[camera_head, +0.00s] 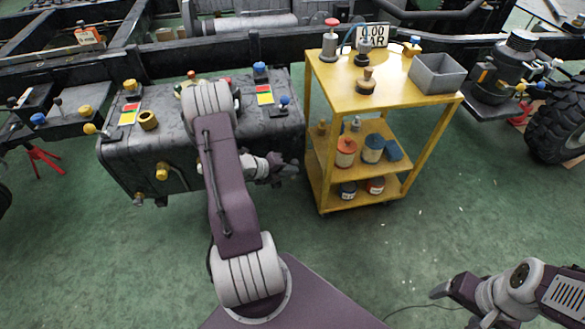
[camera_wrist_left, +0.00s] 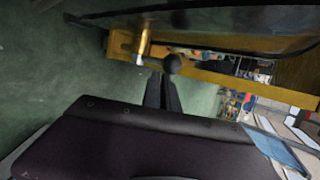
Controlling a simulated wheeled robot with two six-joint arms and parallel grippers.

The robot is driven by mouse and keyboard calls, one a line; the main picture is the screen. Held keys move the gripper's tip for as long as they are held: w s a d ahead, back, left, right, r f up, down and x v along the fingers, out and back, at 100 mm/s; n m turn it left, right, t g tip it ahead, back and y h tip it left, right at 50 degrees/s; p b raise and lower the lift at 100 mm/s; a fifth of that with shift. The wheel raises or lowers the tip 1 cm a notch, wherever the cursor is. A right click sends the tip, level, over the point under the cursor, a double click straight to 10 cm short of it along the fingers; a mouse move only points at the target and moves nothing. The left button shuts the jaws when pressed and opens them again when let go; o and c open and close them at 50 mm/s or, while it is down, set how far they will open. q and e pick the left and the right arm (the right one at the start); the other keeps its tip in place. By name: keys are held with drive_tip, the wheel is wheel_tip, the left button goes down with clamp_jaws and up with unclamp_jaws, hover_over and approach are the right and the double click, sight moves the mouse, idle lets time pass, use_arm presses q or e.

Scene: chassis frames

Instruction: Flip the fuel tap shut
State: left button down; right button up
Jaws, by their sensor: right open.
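The fuel tap shows in the left wrist view as a brass fitting (camera_wrist_left: 144,42) with a short metal lever ending in a dark round knob (camera_wrist_left: 172,64), under the dark tank edge. In the head view I cannot make it out; my left arm and gripper cover that part of the tank. My left gripper (camera_head: 290,170) is at the tank's right front. In its wrist view its dark fingers (camera_wrist_left: 162,88) lie close together, looking shut, with tips just beside the knob; contact is unclear. My right gripper (camera_head: 450,306) is open and empty, low at the right, far from the tank.
The dark tank (camera_head: 125,160) carries caps and coloured labels on top and a brass fitting (camera_head: 162,172) in front. A yellow trolley (camera_head: 325,90) with cans and a grey bin (camera_head: 437,74) stands close right of my left gripper.

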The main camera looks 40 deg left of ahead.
use_arm(q)
drive_tip(key=shift+s+a+f+p, duration=0.15)
drive_tip(key=shift+s+a+p, duration=0.1)
drive_tip(key=shift+p, duration=0.15)
use_arm(e)
drive_tip(key=shift+r, duration=0.45)
idle(0.4)
idle(1.2)
use_arm(q)
drive_tip(key=shift+w+d+f, duration=0.4)
drive_tip(key=shift+w+d, duration=0.05)
drive_tip(key=shift+w, duration=0.1)
use_arm(e)
drive_tip(key=shift+f, duration=0.25)
